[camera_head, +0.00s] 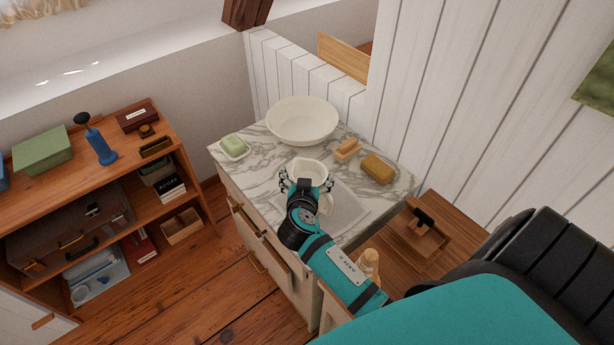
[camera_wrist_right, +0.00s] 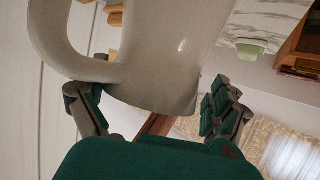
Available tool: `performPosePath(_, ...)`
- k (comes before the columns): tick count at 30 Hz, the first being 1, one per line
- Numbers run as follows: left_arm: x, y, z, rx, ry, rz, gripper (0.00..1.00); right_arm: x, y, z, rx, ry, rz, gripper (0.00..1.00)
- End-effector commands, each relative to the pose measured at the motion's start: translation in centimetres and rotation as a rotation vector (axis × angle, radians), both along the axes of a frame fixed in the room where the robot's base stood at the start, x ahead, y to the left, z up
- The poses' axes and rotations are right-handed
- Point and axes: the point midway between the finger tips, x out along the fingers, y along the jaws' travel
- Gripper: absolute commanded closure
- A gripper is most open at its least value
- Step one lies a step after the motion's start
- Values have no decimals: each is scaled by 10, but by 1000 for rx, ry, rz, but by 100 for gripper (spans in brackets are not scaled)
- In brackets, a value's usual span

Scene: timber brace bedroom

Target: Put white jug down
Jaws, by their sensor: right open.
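The white jug (camera_head: 312,170) stands on the marble top (camera_head: 262,185) of the washstand, in front of the white basin (camera_head: 302,118). In the right wrist view the jug (camera_wrist_right: 170,55) fills the upper middle, with its handle at the left. My right gripper (camera_head: 306,184) is open around the near side of the jug, one finger on each side. In the right wrist view its fingers (camera_wrist_right: 155,112) are spread at either side of the jug's body; I cannot tell whether they touch it. My left gripper is not in view.
A green soap in a dish (camera_head: 233,147), a light brush (camera_head: 347,149), a brown sponge-like block (camera_head: 378,168) and a folded white cloth (camera_head: 345,208) lie on the marble top. A wooden shelf (camera_head: 110,190) stands left. A white plank wall is behind.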

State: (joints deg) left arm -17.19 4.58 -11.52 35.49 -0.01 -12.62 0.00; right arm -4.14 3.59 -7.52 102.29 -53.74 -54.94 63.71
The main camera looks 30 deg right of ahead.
Motion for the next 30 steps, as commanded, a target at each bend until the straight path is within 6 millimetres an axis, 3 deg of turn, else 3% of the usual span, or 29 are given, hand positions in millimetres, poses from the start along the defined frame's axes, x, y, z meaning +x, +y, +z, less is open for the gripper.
performPosePath(5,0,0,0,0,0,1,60,-2,2,-6,11,9,0,0)
performPosePath(11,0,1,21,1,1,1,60,-1,2,14,8,7,2,0)
performPosePath(13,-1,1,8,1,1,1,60,-12,12,10,12,4,3,0)
performPosePath(21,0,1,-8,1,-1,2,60,-56,48,35,10,0,1,0)
performPosePath(30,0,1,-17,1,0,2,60,-84,69,53,5,-1,0,0)
